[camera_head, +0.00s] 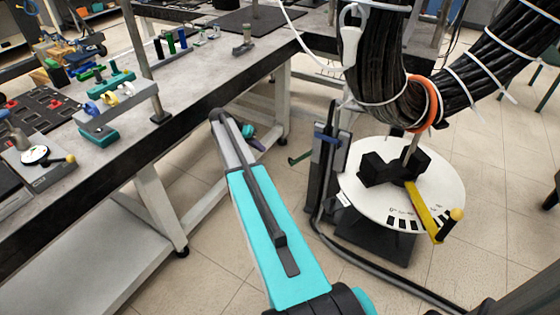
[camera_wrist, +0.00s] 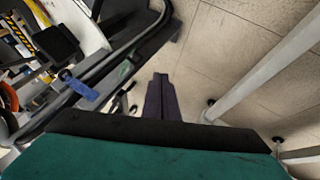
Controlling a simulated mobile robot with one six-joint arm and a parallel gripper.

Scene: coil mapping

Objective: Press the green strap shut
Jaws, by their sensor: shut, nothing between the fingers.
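I cannot make out a green strap for certain in either view. My gripper's dark purple fingers (camera_wrist: 160,82) are together and empty in the wrist view, pointing over the tiled floor. In the head view my gripper (camera_head: 255,140) is mostly hidden behind my arm, beside the bench.
A long bench (camera_head: 195,75) with tools, clamps and coloured pegs stands at left. A white round dial (camera_head: 355,188) with a yellow pointer (camera_head: 422,210) stands below the cables. A blue clip (camera_wrist: 80,88) shows in the wrist view. Floor (camera_head: 200,250) is open between bench and dial.

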